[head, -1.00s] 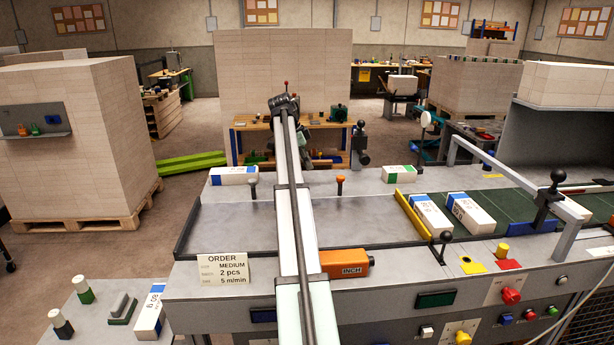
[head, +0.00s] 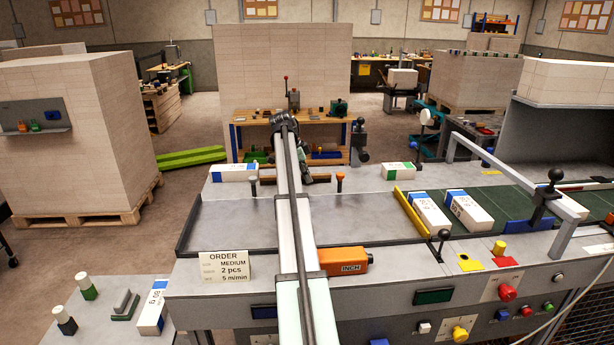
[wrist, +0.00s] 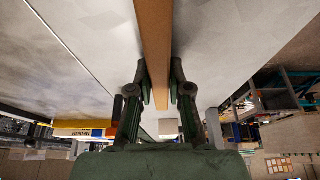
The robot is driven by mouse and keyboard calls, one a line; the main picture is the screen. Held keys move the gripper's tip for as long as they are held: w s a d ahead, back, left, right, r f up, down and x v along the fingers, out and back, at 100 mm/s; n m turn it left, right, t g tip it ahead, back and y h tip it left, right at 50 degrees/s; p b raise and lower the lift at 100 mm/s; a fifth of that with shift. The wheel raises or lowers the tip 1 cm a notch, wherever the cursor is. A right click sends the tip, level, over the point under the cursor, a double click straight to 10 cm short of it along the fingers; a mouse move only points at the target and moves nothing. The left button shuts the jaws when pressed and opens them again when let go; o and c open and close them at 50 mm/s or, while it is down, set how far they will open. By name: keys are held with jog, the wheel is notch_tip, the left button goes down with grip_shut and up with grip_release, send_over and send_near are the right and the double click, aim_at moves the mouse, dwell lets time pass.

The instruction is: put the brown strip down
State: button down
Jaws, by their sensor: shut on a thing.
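The brown strip (wrist: 153,32) runs lengthwise between the two dark green fingers of my gripper (wrist: 158,80) in the wrist view. The fingers are shut on it from both sides. In the head view the brown strip (head: 318,178) lies level across the back part of the grey machine table (head: 235,222), between two upright knobs. My gripper (head: 304,172) is over its middle, partly hidden behind my arm. I cannot tell whether the strip touches the table.
A yellow bar (head: 411,212) and two more reams are at right. The table's middle is clear.

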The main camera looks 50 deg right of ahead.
jog(key=c, duration=1.1)
grip_release()
jog(key=b+v, duration=0.3)
jog(key=v, duration=0.9)
jog(key=shift+r, duration=0.1)
